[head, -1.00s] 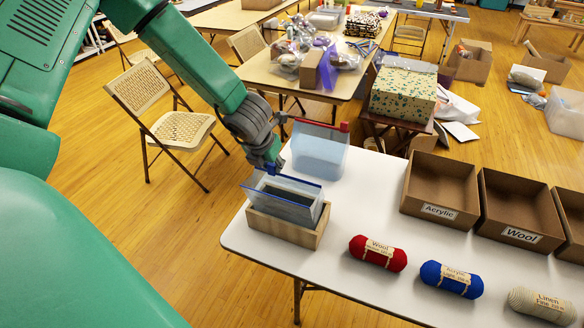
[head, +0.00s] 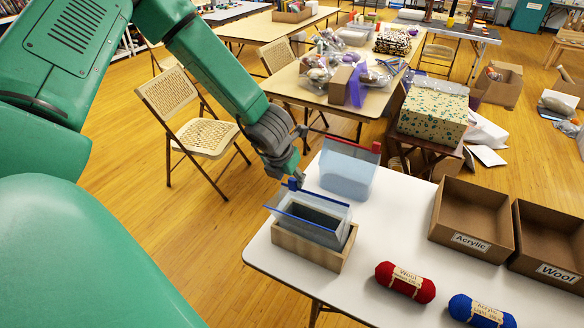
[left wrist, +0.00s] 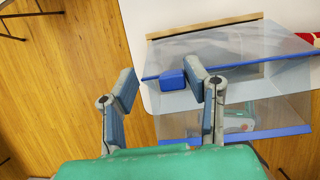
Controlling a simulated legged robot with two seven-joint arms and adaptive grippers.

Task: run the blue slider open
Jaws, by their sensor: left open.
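A clear pouch (head: 322,232) with blue edge strips stands in a light wooden box (head: 310,252) at the left end of the white table. The small blue slider (head: 293,184) is at the left end of a blue strip, and it also shows in the left wrist view (left wrist: 172,79). My left gripper (head: 290,172) is over that end of the pouch. In the left wrist view my left gripper (left wrist: 160,83) is open, with the slider between its fingers, close beside the right one. I cannot tell whether that finger touches it. My right gripper is not seen.
A clear pouch with a red top edge (head: 347,172) stands just behind. Red yarn (head: 405,282) and blue yarn (head: 481,312) lie at the front, with cardboard boxes marked Acrylic (head: 468,242) and Wool (head: 556,272) behind them. A folding chair (head: 205,135) stands left of the table.

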